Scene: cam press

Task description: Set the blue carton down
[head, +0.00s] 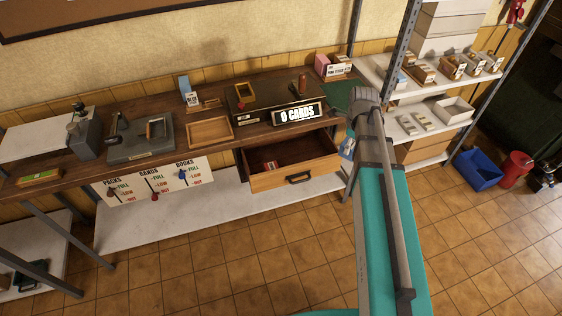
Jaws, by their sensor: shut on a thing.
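A light-blue upright carton (184,84) stands at the back of the wooden bench, behind a small white label card (192,99). A second small blue and white thing (347,148) shows at the left edge of my teal arm, right of the open drawer. It is mostly covered by the arm, and I cannot tell whether it is a carton or whether it is held. My arm reaches up from the bottom right, and its upper joint is in front of the bench's right end. My gripper is hidden behind the arm.
The bench (75,172) carries a press, a wooden tray (210,130) and a box with a "0 CARDS" sign (297,114). An open drawer (294,173) juts out below. A pink carton (322,64) and a green mat (340,97) are at the right end. Stocked shelves stand right.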

